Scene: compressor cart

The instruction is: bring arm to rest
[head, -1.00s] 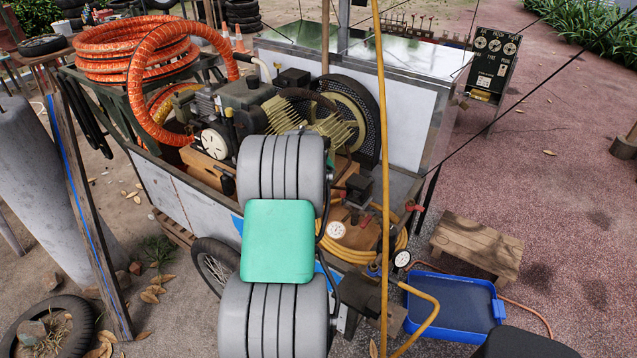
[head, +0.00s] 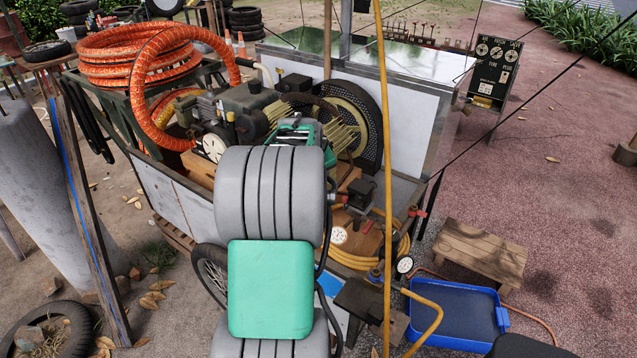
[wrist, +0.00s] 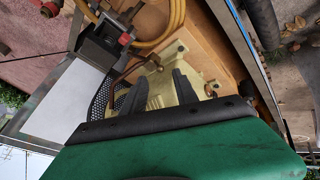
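My gripper (wrist: 160,82) shows in the wrist view as two dark fingers with a gap between them. It is open, and nothing shows between the fingers except the pale yellow finned compressor part (wrist: 160,75) behind them. In the head view my arm's grey and green links rise in the middle, and the green and black wrist end shows above them, in front of the compressor (head: 232,112) on the cart. The fingertips are hidden in the head view. I cannot tell how far they are from the compressor.
An orange hose coil (head: 130,55) lies at the cart's left. A yellow hose (head: 400,245) and a gauge (head: 338,235) are right of my arm. A wooden stool (head: 480,252) and blue tray (head: 455,308) are on the ground at right.

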